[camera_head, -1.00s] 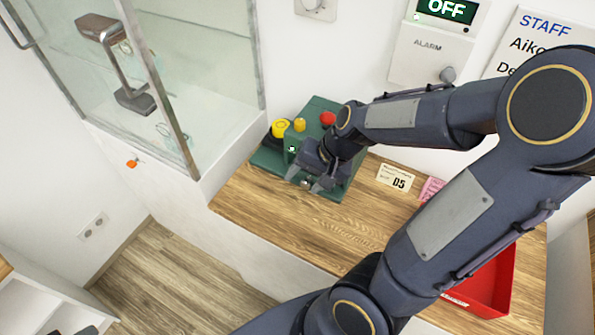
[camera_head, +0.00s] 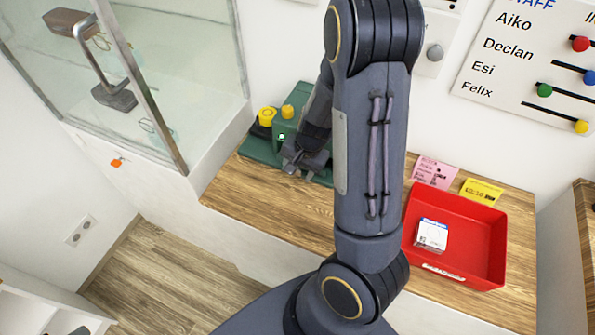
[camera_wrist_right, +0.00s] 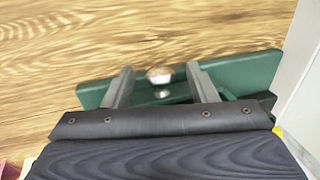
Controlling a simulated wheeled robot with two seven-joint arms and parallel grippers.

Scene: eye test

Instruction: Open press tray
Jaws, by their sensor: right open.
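The green press (camera_head: 291,128) stands at the back left of the wooden counter, partly hidden behind my right arm. It has a yellow knob (camera_head: 288,111) on top. My right gripper (camera_head: 301,170) is low at the press's front side. In the right wrist view, its open fingers (camera_wrist_right: 160,72) stand on either side of a round silver knob (camera_wrist_right: 160,75) without visibly closing on it. The knob sits on a short stem at the green press edge (camera_wrist_right: 235,77); whether that edge is the tray or the base I cannot tell. My left gripper is not in view.
A glass case (camera_head: 200,60) stands left of the press. A red bin (camera_head: 455,262) holding a white box (camera_head: 431,235) is on the counter's right. Pink (camera_head: 433,171) and yellow (camera_head: 482,190) notes lie behind it. The front left counter is bare.

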